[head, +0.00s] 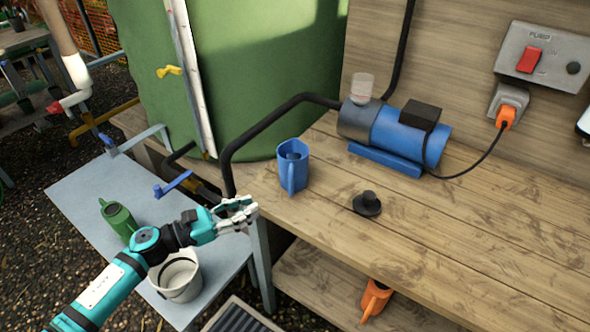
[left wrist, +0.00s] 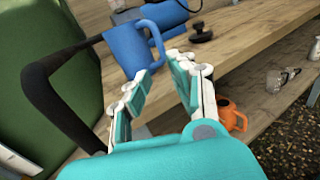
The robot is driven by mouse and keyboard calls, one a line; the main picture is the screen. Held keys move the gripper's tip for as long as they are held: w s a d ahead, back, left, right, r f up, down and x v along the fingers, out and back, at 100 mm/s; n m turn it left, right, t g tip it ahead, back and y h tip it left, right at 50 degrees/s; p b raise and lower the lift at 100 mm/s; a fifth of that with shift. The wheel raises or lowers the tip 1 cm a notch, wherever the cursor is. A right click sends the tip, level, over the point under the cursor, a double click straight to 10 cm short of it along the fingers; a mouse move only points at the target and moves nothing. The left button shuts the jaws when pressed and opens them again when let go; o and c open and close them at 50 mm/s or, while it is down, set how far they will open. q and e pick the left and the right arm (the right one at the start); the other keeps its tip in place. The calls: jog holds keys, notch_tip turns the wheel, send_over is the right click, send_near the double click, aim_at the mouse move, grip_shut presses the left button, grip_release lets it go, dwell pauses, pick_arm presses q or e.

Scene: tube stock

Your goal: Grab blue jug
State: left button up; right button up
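The blue jug (head: 292,167) stands upright on the wooden bench, near its left end, below the black pipe. My left gripper (head: 247,209) is in front of the bench edge, to the lower left of the jug and apart from it. In the left wrist view the jug (left wrist: 135,48) shows beyond the fingertips, its handle on the right side. The left gripper (left wrist: 158,82) has its fingers spread, with nothing between them. My right gripper is in neither view.
A black pipe (head: 232,150) bends down left of the jug. A blue pump (head: 395,132) and black knob-like part (head: 367,203) are on the bench (head: 450,220). A green jug (head: 118,219) and white bucket (head: 178,277) are on the low grey table. An orange jug (head: 375,298) is below.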

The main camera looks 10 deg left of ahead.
aim_at(290, 192)
pick_arm(q)
jog(key=p+x, duration=0.1)
jog(key=x, duration=0.6)
jog(key=shift+r, duration=0.1)
jog(key=p+x, duration=0.1)
jog(key=x, duration=0.3)
jog(key=shift+w+d, duration=0.35)
jog(key=shift+d, duration=0.05)
grip_shut()
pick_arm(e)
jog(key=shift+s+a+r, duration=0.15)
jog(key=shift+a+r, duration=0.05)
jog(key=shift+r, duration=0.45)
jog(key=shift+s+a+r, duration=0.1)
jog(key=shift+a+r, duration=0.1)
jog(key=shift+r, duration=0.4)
